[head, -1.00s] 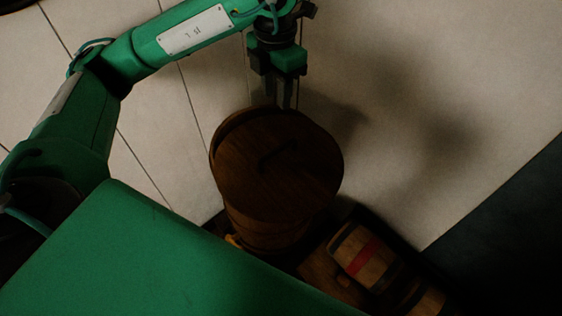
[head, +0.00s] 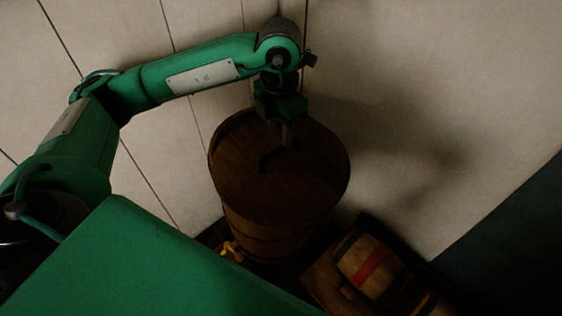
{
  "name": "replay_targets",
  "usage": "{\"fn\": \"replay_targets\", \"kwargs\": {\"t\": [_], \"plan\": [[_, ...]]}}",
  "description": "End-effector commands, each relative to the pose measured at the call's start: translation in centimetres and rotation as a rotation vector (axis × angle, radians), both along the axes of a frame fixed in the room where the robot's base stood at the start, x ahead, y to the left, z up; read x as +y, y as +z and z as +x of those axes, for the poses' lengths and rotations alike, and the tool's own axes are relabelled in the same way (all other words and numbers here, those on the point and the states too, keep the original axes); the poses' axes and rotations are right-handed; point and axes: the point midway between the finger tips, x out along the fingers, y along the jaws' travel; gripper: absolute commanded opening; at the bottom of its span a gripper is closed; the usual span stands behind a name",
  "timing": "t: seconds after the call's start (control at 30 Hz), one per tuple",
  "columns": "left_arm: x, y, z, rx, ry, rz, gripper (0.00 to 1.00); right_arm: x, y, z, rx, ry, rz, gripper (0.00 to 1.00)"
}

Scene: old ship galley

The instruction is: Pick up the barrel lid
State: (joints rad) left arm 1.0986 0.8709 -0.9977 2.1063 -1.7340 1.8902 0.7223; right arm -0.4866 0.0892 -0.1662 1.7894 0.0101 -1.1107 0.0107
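The barrel lid (head: 285,185) is a round, dark brown wooden disc with a dark handle (head: 276,158) near its middle. It lies on top of an upright wooden barrel (head: 265,238) in the corner. My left gripper (head: 288,140) points down over the far part of the lid, at or just above the handle. From this angle I cannot tell whether its fingers touch the handle, nor how far apart they are. My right gripper is not in view.
A small keg (head: 370,262) with a red band lies on its side on a wooden stand to the right of the barrel. Pale walls (head: 400,80) stand close behind the barrel. A small yellow object (head: 231,251) is at the barrel's lower left.

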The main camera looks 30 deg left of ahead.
Motion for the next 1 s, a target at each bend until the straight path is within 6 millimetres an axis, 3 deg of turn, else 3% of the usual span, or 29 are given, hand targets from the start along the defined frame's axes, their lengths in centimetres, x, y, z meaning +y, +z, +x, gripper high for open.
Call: {"fn": "replay_targets", "kwargs": {"t": [0.27, 0.53, 0.83, 0.87, 1.0], "plan": [[0.0, -2.3, 0.0, 0.002, 0.000, 0.000, 0.37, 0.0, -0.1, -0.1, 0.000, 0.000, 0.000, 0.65], [-0.1, -6.1, 0.3, 0.001, 0.001, -0.001, 0.37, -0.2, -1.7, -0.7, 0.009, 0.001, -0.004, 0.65], [-0.1, -6.9, 0.3, -0.001, 0.000, -0.001, 0.37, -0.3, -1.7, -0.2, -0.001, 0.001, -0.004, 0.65], [-0.1, -6.9, 0.3, -0.001, 0.000, -0.001, 0.35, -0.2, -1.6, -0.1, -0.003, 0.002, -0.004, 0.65], [-0.1, -6.8, 0.3, -0.001, 0.000, -0.001, 0.08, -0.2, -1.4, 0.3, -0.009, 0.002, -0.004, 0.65]]}}
